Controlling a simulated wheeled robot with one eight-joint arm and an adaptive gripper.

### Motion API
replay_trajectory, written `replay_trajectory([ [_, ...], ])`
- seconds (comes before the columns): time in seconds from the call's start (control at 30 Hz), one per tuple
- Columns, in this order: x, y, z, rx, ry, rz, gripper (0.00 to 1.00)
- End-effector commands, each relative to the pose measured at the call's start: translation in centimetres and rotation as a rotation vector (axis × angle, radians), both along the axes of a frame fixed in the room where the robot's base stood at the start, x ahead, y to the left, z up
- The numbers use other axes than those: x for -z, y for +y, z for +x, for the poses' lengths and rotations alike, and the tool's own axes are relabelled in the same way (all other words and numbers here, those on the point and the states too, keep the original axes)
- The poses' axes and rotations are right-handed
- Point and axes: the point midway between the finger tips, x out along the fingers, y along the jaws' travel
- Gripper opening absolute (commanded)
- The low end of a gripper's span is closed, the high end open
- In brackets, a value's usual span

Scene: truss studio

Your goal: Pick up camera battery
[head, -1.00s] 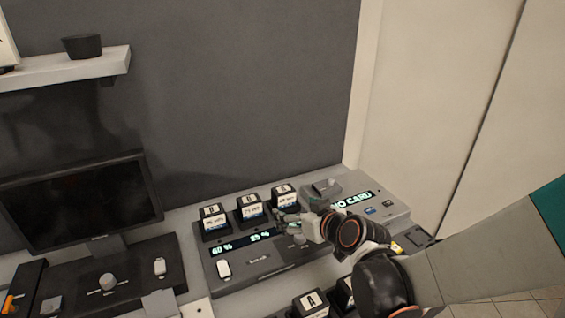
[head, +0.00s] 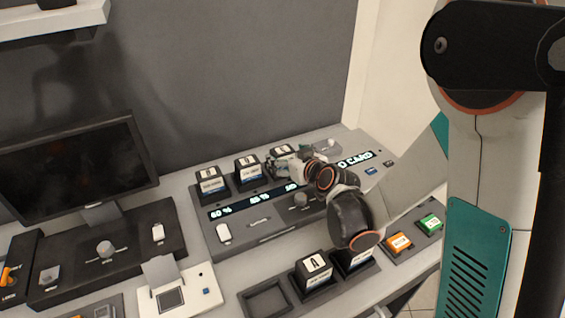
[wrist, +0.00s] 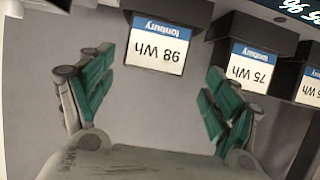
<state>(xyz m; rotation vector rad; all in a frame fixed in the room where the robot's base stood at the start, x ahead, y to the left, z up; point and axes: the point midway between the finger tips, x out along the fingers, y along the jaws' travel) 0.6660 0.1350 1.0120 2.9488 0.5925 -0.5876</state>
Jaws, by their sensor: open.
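Three black camera batteries with white-and-blue labels stand upright in a row in a grey charger (head: 270,238): a left one (head: 210,180), a middle one (head: 247,170) and a right one (head: 284,149), partly hidden by my gripper. My gripper (head: 281,170) is open at the right battery. In the wrist view the battery marked 98 Wh (wrist: 158,45) lies just beyond my gripper (wrist: 163,86), between the lines of its green-padded fingers, with nothing held. The 75 Wh battery (wrist: 250,68) is beyond the right finger.
Two more batteries stand at the front, one marked A (head: 314,264) and one partly hidden by my arm (head: 355,262). An empty dark tray (head: 266,300) lies beside them. A monitor (head: 70,165) stands left. Orange (head: 398,242) and green (head: 431,222) items sit right.

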Motion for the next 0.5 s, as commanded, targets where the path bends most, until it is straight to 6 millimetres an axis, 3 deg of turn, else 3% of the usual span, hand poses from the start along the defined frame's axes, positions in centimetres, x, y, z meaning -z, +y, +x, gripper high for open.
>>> replay_trajectory([
  [0.5,1.8,1.2,4.8,0.000,-0.001,0.000,0.82],
])
